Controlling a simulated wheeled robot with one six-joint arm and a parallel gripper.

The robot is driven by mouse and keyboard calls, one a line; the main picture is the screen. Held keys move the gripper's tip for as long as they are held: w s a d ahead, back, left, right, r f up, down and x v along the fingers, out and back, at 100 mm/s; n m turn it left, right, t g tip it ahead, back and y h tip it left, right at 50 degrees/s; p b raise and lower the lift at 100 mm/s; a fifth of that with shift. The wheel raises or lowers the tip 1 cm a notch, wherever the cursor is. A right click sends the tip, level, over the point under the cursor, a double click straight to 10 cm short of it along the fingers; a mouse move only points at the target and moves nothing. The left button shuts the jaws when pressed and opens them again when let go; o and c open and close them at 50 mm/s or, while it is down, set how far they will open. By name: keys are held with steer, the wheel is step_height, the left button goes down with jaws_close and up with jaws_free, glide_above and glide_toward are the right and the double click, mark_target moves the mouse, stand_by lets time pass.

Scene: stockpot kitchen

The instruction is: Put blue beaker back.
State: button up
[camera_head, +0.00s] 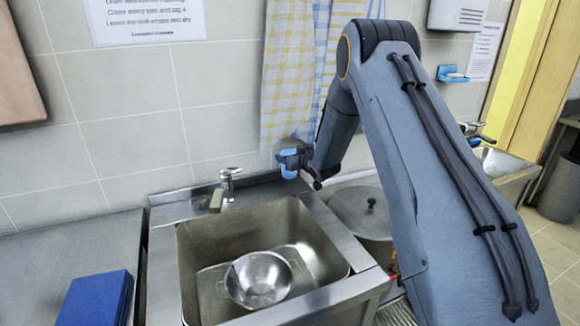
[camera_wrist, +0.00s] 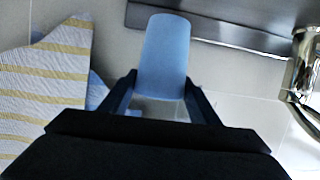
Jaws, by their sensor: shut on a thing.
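The blue beaker (camera_wrist: 165,58) is between the two dark fingers of my gripper (camera_wrist: 160,92) in the wrist view. My gripper is shut on it. In the head view, the beaker (camera_head: 289,163) shows small and light blue at the end of my arm. My gripper (camera_head: 298,160) holds it near the wall, above the back right corner of the sink (camera_head: 190,232). Part of the beaker is hidden by my gripper.
A metal colander (camera_head: 258,279) sits in the sink basin. A tap (camera_head: 228,184) stands at its back edge. Checked towels (camera_head: 292,75) hang on the wall behind my gripper. A lidded stockpot (camera_head: 362,210) stands right of the sink. A blue board (camera_head: 95,298) lies on the left counter.

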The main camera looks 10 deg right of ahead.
steer(key=shift+f+p, duration=0.7)
steer(key=shift+f, duration=1.45)
steer(key=shift+f, duration=0.1)
steer(key=o, duration=1)
